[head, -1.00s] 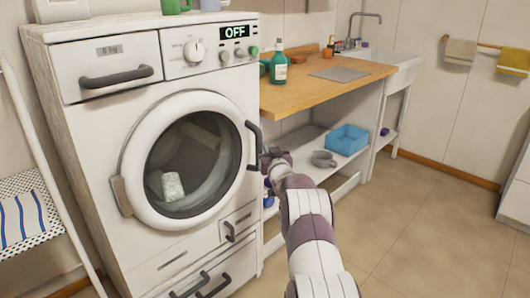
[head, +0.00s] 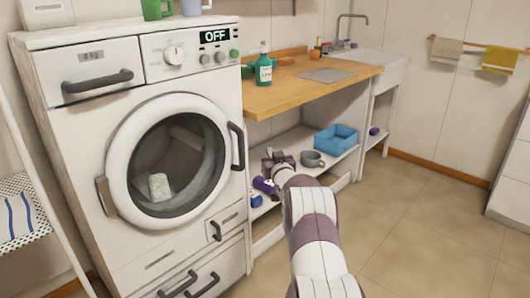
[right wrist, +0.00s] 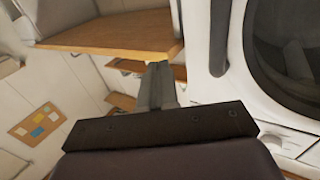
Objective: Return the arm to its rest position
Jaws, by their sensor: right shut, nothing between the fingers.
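My right arm reaches forward in the head view. Its gripper (head: 278,158) is in front of the open shelf under the counter, right of the washing machine (head: 60,150). In the right wrist view the fingers of the right gripper (right wrist: 158,75) are together with nothing between them. They point toward the gap between the counter and the machine. My left arm and gripper are not in view. The washing machine's round door (head: 112,190) is shut, its display reads OFF, and a pale cylindrical item (head: 159,187) shows behind the glass.
The wooden counter (head: 290,98) with a teal bottle (head: 264,70) stands above the gripper. A drying rack (head: 18,184) is at left. The floor (head: 400,220) at right is clear.

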